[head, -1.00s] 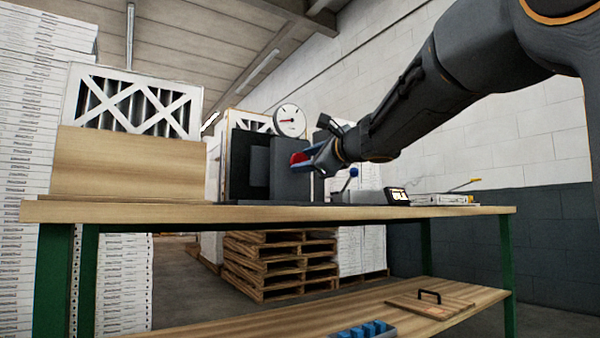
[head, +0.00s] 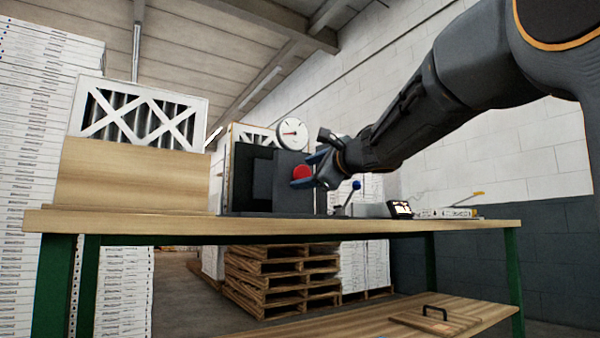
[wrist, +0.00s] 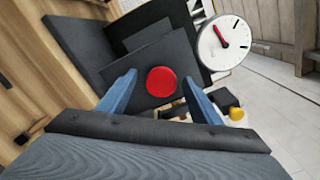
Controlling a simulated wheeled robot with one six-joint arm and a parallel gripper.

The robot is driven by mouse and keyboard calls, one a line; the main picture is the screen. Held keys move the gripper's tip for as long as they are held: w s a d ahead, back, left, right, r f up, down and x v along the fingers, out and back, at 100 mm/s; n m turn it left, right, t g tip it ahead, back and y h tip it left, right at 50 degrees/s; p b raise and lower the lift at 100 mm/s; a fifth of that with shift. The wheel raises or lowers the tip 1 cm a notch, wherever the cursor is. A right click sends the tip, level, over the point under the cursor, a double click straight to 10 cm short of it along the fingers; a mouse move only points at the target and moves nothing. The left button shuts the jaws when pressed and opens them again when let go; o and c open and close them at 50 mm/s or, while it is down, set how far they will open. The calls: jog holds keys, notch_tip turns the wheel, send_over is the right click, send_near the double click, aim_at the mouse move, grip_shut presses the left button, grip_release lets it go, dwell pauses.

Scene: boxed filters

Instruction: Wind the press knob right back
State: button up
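The red round press knob (wrist: 161,81) sits on the dark face of the press (wrist: 150,45). In the head view the knob (head: 303,172) is on the right side of the dark press block (head: 262,185). My gripper (wrist: 160,77) is open, with one blue finger on each side of the knob in the wrist view and a visible gap to each. In the head view my gripper (head: 306,170) is at the knob; I cannot tell how far the fingertips reach over it. A white dial gauge (head: 292,134) with a red needle stands on top of the press.
A blue-tipped lever (head: 356,186) and a small lit display (head: 400,209) stand on the bench (head: 460,226) right of the press. A framed filter (head: 138,115) stands behind a wooden board (head: 130,180) at left. Pallets (head: 280,280) are stacked behind the bench.

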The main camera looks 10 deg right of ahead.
jog(key=shift+d, duration=0.15)
jog(key=p+v, duration=0.1)
jog(key=v, duration=0.6)
jog(key=shift+s+p, duration=0.35)
jog(key=shift+p, duration=0.05)
